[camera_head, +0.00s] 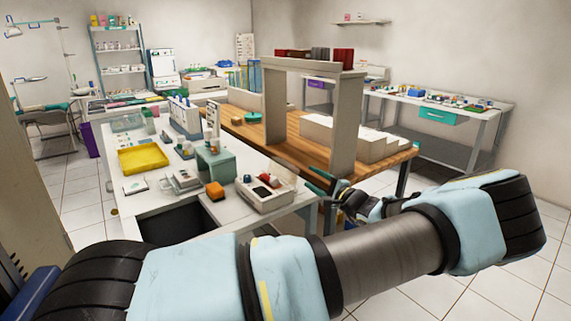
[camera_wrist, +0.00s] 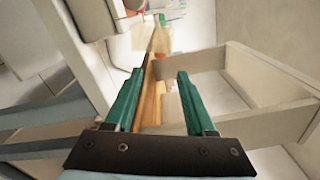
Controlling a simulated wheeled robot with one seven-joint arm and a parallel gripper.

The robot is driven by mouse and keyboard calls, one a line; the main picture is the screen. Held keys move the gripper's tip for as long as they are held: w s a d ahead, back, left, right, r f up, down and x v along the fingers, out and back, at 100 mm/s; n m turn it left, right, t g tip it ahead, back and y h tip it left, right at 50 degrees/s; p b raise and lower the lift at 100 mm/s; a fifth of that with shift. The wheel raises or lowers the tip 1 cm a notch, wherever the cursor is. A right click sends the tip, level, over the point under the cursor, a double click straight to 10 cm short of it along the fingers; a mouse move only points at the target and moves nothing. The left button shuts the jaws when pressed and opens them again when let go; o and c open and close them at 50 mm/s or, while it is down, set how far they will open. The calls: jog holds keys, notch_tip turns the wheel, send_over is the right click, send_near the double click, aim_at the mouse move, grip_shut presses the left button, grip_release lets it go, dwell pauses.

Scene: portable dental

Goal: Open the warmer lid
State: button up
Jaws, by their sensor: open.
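A white open-topped box (camera_head: 266,194) with red and dark items inside sits at the near right end of the white counter; it may be the warmer, but I cannot tell for sure. A thin grey-brown panel (camera_head: 299,174) slants behind its right side; I cannot tell if it is a lid. My gripper (camera_head: 313,179), with green fingers, is just right of the box, apart from it. In the wrist view my gripper (camera_wrist: 160,75) is open with nothing between the fingers. A pale rounded body (camera_wrist: 90,18) at upper left there may be the same box.
A wooden table (camera_head: 285,150) with a tall pale frame (camera_head: 345,120) stands close behind my gripper. Tiled floor is clear at right.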

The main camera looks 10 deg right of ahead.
aim_at(293, 167)
jog(key=p+x, duration=0.3)
jog(key=x, duration=0.6)
jog(key=shift+x, duration=0.9)
grip_shut()
dwell(0.6)
